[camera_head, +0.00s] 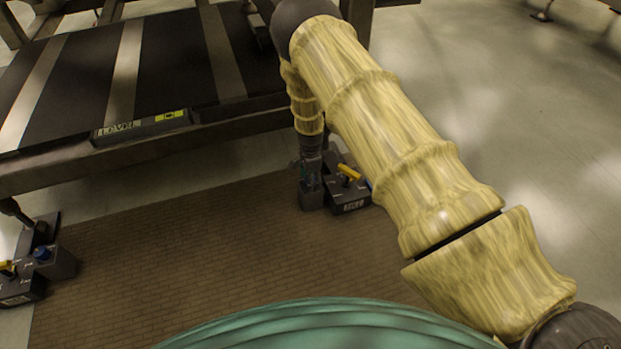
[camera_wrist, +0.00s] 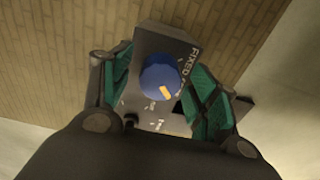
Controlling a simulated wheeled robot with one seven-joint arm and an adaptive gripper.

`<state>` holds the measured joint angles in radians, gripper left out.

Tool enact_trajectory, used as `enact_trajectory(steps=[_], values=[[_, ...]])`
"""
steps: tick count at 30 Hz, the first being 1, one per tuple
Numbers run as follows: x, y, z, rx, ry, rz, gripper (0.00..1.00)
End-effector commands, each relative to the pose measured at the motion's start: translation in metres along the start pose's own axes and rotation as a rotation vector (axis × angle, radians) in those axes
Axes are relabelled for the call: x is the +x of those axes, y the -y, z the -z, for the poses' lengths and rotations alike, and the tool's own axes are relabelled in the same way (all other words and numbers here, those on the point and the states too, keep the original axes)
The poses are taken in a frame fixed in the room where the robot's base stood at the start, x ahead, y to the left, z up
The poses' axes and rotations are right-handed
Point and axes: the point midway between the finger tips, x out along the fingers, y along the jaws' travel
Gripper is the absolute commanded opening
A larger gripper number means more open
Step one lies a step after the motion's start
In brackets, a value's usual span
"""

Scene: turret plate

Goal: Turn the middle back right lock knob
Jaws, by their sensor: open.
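In the wrist view, a round blue lock knob (camera_wrist: 160,77) with an orange-yellow mark sits on a dark block (camera_wrist: 160,40) lettered "FIXED". My gripper (camera_wrist: 158,92) is open, with green-padded fingers on the left and right of the knob. I cannot tell whether either finger touches it. In the head view, my gripper (camera_head: 311,185) points down beside a dark lock block (camera_head: 350,203) with a yellow handle (camera_head: 349,172), below the platform. The knob is mostly hidden there; only a sliver of blue shows at the block's right.
A dark platform (camera_head: 80,80) with light strips and a "LEVEL" label (camera_head: 140,125) stands above the floor at upper left. Another lock block (camera_head: 22,290) with a yellow handle and blue knob (camera_head: 42,254) is at far left. Brown tiled matting (camera_head: 180,250) lies between; pale floor is clear at right.

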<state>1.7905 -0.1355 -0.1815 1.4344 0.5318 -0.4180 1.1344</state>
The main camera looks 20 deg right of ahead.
Motion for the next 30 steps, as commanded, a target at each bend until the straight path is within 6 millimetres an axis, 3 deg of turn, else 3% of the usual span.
enact_trajectory(steps=[2,10,20,30], values=[[-0.0002,0.0000,0.0001,0.000,0.000,0.000,0.60],[-0.0002,0.0000,0.0000,0.000,0.000,0.000,0.14],[-0.0014,-0.0005,0.0001,-0.032,0.001,-0.001,0.14],[-0.0039,-0.0011,0.0002,-0.243,0.001,-0.002,0.14]])
